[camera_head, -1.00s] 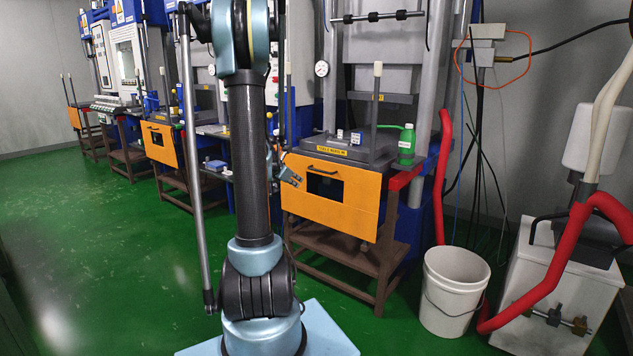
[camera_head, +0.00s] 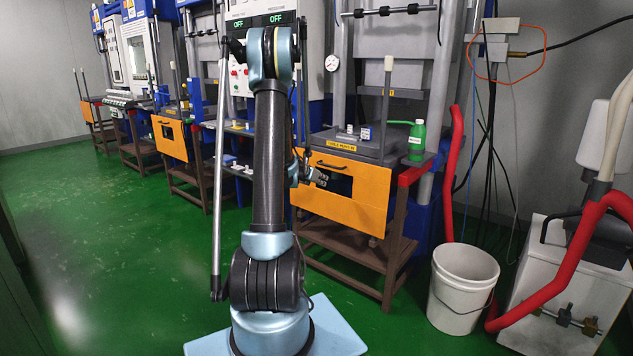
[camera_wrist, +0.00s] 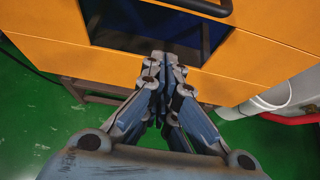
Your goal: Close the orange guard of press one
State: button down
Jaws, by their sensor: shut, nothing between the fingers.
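The orange guard (camera_head: 357,204) hangs low on the front of the nearest press (camera_head: 380,140), below its work table. It has a dark rectangular window and a black bar handle (camera_head: 332,165) at its top. My gripper (camera_head: 322,178) is shut and empty, in front of the guard's window. In the wrist view my gripper (camera_wrist: 166,62) points at the lower edge of the window of the orange guard (camera_wrist: 255,62). The black handle (camera_wrist: 195,5) crosses the top of that view, beyond the fingertips. I cannot tell whether the fingertips touch the guard.
A white bucket (camera_head: 462,288) stands on the green floor right of the press. A red hose (camera_head: 545,290) runs beside a white cabinet (camera_head: 550,325). Other presses line the left; the floor there is clear.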

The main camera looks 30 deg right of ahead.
jog(key=shift+w+d+r, duration=0.35)
jog(key=shift+d+r, duration=0.25)
jog(key=shift+d, duration=0.25)
jog(key=shift+w+d+r, duration=0.35)
jog(key=shift+d+r, duration=0.2)
jog(key=shift+d, duration=0.25)
